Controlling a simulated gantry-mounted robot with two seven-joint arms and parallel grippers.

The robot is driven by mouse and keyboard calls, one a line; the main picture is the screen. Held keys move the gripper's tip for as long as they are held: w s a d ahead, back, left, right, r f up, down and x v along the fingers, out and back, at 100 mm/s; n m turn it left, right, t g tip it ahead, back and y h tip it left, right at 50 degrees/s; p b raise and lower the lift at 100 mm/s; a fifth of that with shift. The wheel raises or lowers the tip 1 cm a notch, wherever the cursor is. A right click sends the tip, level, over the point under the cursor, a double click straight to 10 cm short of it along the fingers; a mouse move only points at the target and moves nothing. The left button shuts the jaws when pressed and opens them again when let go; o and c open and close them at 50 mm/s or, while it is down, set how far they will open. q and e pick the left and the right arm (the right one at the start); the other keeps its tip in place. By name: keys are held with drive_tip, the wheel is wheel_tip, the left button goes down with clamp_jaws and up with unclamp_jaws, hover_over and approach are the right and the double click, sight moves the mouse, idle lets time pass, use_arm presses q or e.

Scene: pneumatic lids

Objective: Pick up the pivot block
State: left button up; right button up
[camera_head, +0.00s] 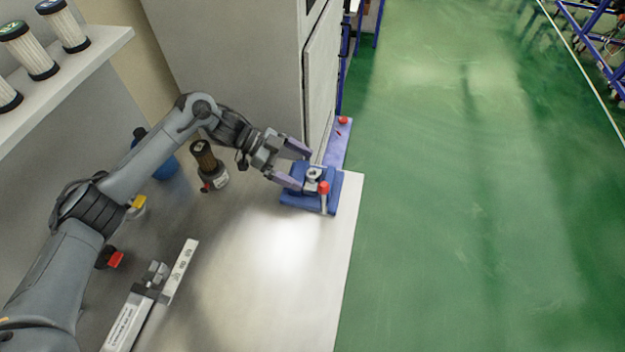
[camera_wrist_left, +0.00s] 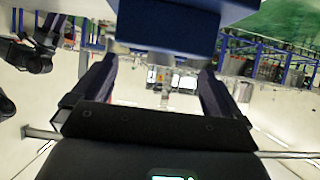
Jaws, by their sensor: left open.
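A small grey metal piece with a round top (camera_head: 313,174), which looks like the pivot block, sits on a blue fixture (camera_head: 301,201) at the table's right edge. A red-topped pin (camera_head: 324,188) stands beside it. My left gripper (camera_head: 299,169) is open, its two purple-grey fingers pointing right at the block. One fingertip is on the far side and the other is on the near left side. I cannot tell whether they touch it. In the left wrist view both fingers stand apart, with a blue body (camera_wrist_left: 168,22) above. My right gripper is not in view.
A tall grey cabinet (camera_head: 235,60) stands just behind my gripper. A dark cylindrical filter (camera_head: 205,160) stands left of it. A purple-blue strip with red knobs (camera_head: 339,146) lies behind the fixture. A labelled bar (camera_head: 182,270) lies in front. The table's front right is clear.

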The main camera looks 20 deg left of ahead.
sight(308, 172)
use_arm(q)
drive_tip(key=x, duration=0.4)
drive_tip(key=shift+d+f, duration=0.2)
drive_tip(key=shift+d, duration=0.2)
drive_tip(key=shift+a, duration=0.1)
drive_tip(key=c, duration=1.2)
